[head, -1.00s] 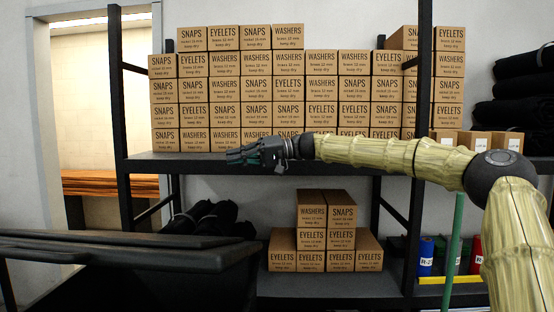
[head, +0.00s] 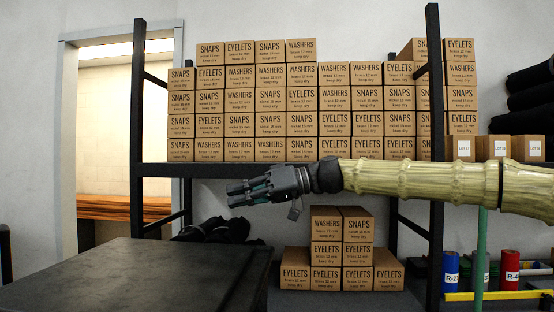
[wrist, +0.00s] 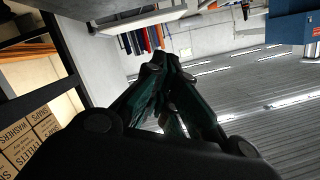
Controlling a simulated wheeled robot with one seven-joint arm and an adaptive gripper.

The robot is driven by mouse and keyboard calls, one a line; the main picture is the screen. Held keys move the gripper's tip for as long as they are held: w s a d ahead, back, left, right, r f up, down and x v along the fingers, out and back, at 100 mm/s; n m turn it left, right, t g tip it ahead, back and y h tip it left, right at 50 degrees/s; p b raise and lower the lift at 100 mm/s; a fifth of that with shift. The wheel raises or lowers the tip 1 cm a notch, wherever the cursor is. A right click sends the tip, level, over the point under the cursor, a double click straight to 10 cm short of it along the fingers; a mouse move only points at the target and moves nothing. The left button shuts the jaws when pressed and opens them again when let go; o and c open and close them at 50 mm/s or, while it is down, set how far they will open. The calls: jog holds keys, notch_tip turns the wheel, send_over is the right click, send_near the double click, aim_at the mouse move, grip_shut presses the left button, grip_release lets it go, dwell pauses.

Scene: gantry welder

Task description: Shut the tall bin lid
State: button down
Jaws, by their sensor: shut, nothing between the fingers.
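The tall black bin (head: 245,288) stands at the lower left of the head view, cut off by the bottom edge. Its lid (head: 120,272) shows as a broad, flat dark panel over the top of the bin. I see no gap under the lid's right edge; its near edge is out of frame. My gripper (head: 236,193) is shut and empty, pointing left. It is above and to the right of the lid, apart from it, in front of the shelf. In the wrist view the closed fingertips (wrist: 165,64) meet with nothing between them; the bin is not visible there.
A black shelf rack (head: 350,170) full of cardboard boxes (head: 302,98) stands behind my arm. Dark bundles (head: 213,229) lie behind the bin. A green pole (head: 481,255) and coloured rolls (head: 452,268) are at the right.

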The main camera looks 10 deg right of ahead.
aim_at(230, 296)
jog(key=s+f+n+b, duration=0.1)
jog(key=s+f+b, duration=0.1)
jog(key=f+b, duration=0.2)
jog(key=s+a+f+n+t+b, duration=0.1)
jog(key=s+f+n+b, duration=0.1)
jog(key=f+b, duration=0.2)
jog(key=s+a+f+n+h+b, duration=0.1)
jog(key=s+f+b, duration=0.2)
jog(key=f, duration=0.5)
jog(key=shift+a+f+n+t+b, duration=0.25)
jog(key=shift+f+n+t+b, duration=0.05)
jog(key=shift+b, duration=0.4)
jog(key=shift+s+f+b, duration=0.2)
jog(key=shift+f+b, duration=0.2)
jog(key=shift+f, duration=0.35)
